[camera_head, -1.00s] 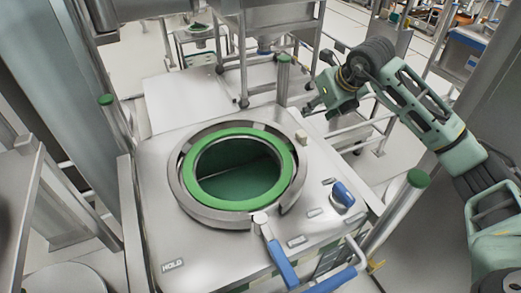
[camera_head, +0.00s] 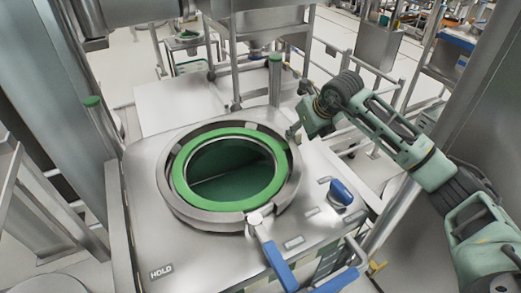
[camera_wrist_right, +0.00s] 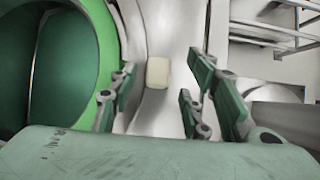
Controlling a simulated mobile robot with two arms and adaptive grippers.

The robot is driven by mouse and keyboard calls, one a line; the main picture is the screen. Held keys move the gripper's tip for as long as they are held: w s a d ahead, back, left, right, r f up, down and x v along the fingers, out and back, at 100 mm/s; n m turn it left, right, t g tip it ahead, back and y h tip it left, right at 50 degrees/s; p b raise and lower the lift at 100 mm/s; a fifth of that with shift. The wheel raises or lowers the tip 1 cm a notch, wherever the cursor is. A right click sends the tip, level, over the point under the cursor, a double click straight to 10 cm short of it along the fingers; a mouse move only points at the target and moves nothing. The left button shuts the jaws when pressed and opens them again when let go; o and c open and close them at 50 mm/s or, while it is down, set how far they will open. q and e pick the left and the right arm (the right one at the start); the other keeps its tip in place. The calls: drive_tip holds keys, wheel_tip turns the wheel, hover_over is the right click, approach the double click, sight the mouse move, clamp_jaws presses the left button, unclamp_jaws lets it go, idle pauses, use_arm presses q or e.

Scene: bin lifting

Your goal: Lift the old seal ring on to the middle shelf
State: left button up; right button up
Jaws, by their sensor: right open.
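The green seal ring (camera_head: 180,180) lies seated in the round metal collar (camera_head: 168,204) on top of the steel station. It also shows at the left of the right wrist view (camera_wrist_right: 108,50). My right gripper (camera_head: 292,132) is over the collar's right edge, beside the ring and not on it. In the right wrist view its fingers (camera_wrist_right: 158,98) are spread apart, with a small pale block (camera_wrist_right: 157,72) on the collar between and beyond them. I cannot tell whether the fingers touch it. My left gripper is not in view. No middle shelf can be made out clearly.
A blue-handled lever (camera_head: 278,264) reaches from the collar's front. A blue knob (camera_head: 341,192) sits on the station's right side. Green-capped posts stand around it, one at the back (camera_head: 275,78). A metal frame (camera_head: 262,40) stands behind.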

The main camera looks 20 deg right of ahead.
drive_tip(key=x, duration=0.3)
drive_tip(key=shift+a+f+p, duration=0.15)
drive_tip(key=shift+p, duration=0.25)
drive_tip(key=shift+c, duration=0.2)
clamp_jaws()
